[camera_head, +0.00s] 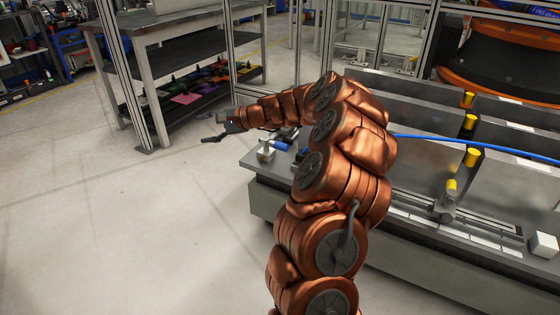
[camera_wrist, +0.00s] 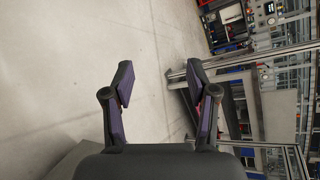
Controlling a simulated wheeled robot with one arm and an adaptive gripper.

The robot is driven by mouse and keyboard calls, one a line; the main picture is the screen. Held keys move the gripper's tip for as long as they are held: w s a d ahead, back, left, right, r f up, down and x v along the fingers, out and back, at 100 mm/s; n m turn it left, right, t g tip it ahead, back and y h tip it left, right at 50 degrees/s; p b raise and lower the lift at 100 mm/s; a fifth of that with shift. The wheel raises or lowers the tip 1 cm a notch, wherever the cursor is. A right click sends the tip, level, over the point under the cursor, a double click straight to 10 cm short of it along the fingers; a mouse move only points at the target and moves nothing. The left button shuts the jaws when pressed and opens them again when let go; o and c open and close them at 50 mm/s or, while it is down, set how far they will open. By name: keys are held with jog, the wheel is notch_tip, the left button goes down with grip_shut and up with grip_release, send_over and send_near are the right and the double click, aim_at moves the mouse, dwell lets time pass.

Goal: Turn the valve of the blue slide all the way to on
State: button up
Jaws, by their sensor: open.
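A small blue part (camera_head: 282,146) sits on the left end of the grey bench (camera_head: 258,188), next to a small pale block (camera_head: 265,155). It may belong to the blue slide, but it is too small to make out a valve or its position, and my arm hides the bench area to its right. My gripper (camera_head: 212,138) is held out to the left of the bench, over open floor and apart from the blue part. In the wrist view my gripper (camera_wrist: 159,70) is open, with nothing between its fingers.
A blue hose (camera_head: 450,142) runs right from behind my arm. Several yellow-capped posts (camera_head: 472,157) and a rail with a carriage (camera_head: 447,207) are on the bench. A shelf table (camera_head: 180,55) and metal frame posts stand behind my gripper. The floor (camera_head: 120,230) at left is clear.

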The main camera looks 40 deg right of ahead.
jog(key=d+f+m+t+h+b, duration=0.1)
jog(key=d+f+m+h+b, duration=0.15)
jog(key=d+f, duration=0.6)
jog(key=d+f+m+t+h+b, duration=0.25)
jog(key=d+f+m, duration=0.2)
jog(key=d, duration=0.65)
jog(key=m+h+b, duration=0.3)
jog(key=b, duration=0.1)
send_near(280, 146)
jog(key=w, duration=0.1)
jog(key=w+f, duration=0.1)
jog(key=w+d, duration=0.1)
jog(key=shift+w+f, duration=0.35)
jog(key=b+x, duration=0.2)
jog(key=x, duration=0.5)
jog(key=shift+s+f, duration=0.1)
jog(key=shift+f, duration=0.05)
jog(key=shift+w, duration=0.35)
grip_shut()
